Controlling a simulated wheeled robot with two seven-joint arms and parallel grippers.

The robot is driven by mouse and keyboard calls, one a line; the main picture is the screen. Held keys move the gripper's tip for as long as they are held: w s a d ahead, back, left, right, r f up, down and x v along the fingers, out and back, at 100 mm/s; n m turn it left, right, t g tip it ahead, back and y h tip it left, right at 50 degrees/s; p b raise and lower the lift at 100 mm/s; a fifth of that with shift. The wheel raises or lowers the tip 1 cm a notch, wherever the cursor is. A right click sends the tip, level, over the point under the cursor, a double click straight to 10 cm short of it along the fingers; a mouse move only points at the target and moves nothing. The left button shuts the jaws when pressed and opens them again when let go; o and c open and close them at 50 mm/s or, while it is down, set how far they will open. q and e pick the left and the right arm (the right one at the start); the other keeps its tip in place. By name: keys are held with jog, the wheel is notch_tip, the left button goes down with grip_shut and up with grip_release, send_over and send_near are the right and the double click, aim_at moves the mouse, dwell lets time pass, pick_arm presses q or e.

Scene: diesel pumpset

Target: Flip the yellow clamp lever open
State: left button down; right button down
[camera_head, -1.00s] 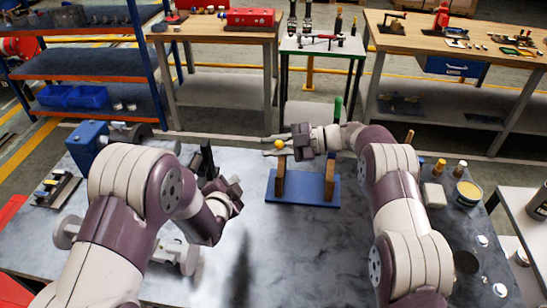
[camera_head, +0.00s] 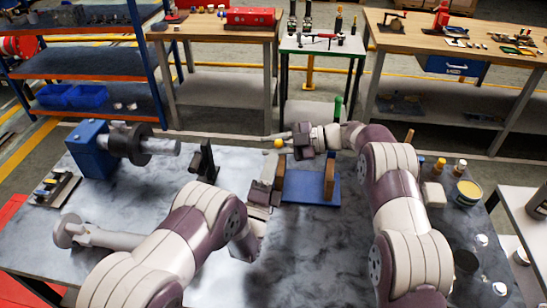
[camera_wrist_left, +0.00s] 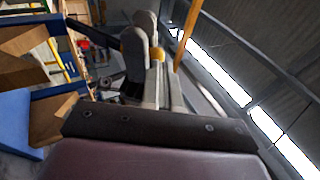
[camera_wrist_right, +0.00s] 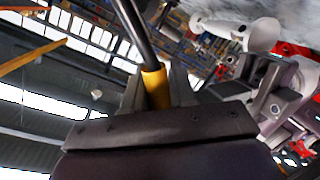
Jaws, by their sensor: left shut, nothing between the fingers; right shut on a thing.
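My right gripper (camera_head: 276,144) is shut on a yellow part (camera_head: 278,143), above and behind the blue stand. The right wrist view shows this part as a yellow sleeve (camera_wrist_right: 155,85) on a dark metal rod (camera_wrist_right: 133,25), between the fingers. I cannot tell whether it is the clamp lever. My left gripper (camera_head: 268,178) is shut and empty, beside the left wooden upright of the blue stand (camera_head: 308,190). In the left wrist view, a yellow part (camera_wrist_left: 128,42) shows beside rounded grey shapes; contact is unclear. No other clamp lever is clearly visible.
A blue-ended pump unit (camera_head: 92,150) with a grey shaft stands at the back left. A dark bracket (camera_head: 205,162) stands between it and the stand. Cans and bottles, including a yellow-topped can (camera_head: 468,190), are on the right. The table's front middle is bare.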

aim_at(277, 142)
pick_arm(q)
jog(key=shift+x, duration=0.95)
jog(key=shift+w+r, duration=0.4)
jog(key=shift+r, duration=0.2)
jog(key=shift+w+r+y, duration=0.25)
jog(key=shift+y, duration=0.05)
pick_arm(e)
jog(key=shift+s+a+f, duration=0.15)
jog(key=shift+s+a, duration=0.1)
jog(key=c, duration=1.1)
grip_release()
jog(key=shift+o, duration=0.4)
jog(key=shift+d, duration=0.15)
pick_arm(q)
jog(key=shift+d, duration=0.15)
jog(key=shift+g, duration=0.3)
